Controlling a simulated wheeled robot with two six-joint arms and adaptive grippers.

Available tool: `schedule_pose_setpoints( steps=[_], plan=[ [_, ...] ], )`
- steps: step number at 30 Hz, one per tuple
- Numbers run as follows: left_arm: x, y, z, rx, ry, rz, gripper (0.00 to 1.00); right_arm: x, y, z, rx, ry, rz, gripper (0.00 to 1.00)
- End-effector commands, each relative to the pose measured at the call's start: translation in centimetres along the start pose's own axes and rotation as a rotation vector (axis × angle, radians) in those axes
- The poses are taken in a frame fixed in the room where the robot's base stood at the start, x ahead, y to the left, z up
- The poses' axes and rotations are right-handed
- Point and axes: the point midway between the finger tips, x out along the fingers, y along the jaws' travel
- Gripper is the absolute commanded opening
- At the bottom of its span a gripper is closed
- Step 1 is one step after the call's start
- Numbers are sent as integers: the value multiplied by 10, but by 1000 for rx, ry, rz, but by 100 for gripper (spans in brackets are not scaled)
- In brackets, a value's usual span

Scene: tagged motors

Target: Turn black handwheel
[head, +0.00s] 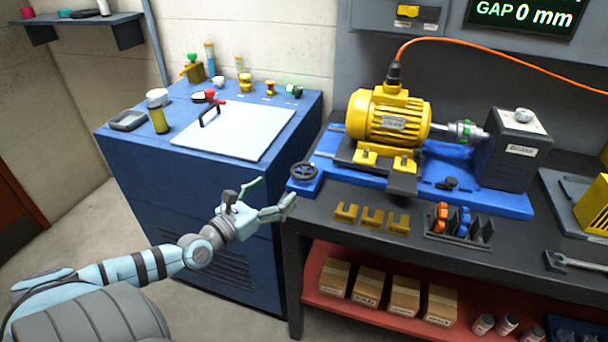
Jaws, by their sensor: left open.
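The black handwheel (304,173) sits on the left end of the blue motor base (470,193), at the front left corner of the bench. It has a round rim with spokes. My left gripper (277,194) is open and empty, just left of the handwheel and slightly lower in the picture. Its fingers point right towards the wheel and appear apart from it. The yellow motor (388,115) stands on the base and is coupled to a dark grey box (513,148). My right gripper is not in view.
A blue cabinet (150,190) with a white panel (235,132) stands left of the bench. Yellow slotted shims (372,218) and a rack of orange and blue parts (460,230) lie near the bench front. An orange cable (500,52) runs from the motor. A display reads GAP 0 mm.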

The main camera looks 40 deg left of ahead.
Motion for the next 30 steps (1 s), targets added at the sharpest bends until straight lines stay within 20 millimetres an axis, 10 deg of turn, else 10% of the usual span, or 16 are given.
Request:
schedule_pose_setpoints(
  steps=[13,26,30],
  plan=[
    [103,1,-4,1,-1,3,82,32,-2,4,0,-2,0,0],
    [119,0,-1,4,3,0,82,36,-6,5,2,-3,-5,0],
    [119,0,-1,4,2,1,61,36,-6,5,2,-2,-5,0]
  ],
)
